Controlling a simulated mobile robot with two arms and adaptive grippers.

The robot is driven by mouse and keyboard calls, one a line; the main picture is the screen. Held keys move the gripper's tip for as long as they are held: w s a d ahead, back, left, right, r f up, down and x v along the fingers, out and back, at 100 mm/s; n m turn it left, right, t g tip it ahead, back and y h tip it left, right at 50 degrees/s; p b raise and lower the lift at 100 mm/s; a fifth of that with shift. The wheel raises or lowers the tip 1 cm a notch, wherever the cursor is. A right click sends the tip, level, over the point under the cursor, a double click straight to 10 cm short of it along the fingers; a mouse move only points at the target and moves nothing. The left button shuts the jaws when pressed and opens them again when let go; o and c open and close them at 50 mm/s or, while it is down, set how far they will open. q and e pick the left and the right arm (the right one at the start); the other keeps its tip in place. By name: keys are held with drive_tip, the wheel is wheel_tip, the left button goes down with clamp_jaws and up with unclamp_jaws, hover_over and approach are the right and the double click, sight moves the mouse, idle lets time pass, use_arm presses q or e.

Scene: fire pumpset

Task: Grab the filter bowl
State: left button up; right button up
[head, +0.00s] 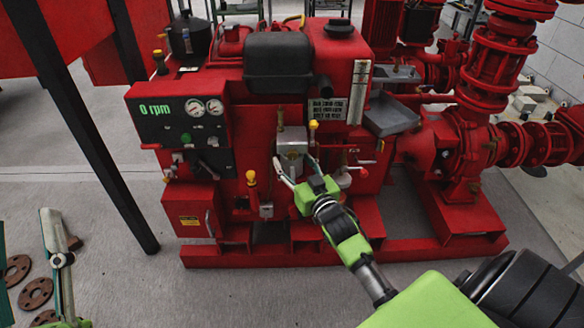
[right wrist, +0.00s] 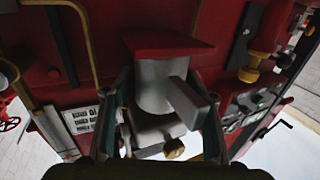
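The filter bowl is a grey cylinder (right wrist: 152,90) with a red cap-like end and a square grey bar sticking out towards the camera. It shows between the fingers of my right gripper (right wrist: 166,90) in the right wrist view, which looks upside down. The fingers stand open on both sides, with visible gaps to the cylinder. In the head view, my right gripper (head: 297,160) reaches the pumpset's front just below a grey box-shaped housing (head: 292,147); the bowl is largely hidden there. My left gripper (head: 25,220) is open and empty at the lower left, partly cut off.
The red pumpset (head: 195,232) fills the middle, with a gauge panel (head: 180,118) at left. A yellow-topped valve (head: 251,180) and a pale part (head: 343,179) flank the gripper. A dark post (head: 92,150) stands at left.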

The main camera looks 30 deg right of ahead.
drive_tip(key=c, duration=0.8)
drive_tip(key=shift+o, duration=0.2)
drive_tip(key=shift+r, duration=0.1)
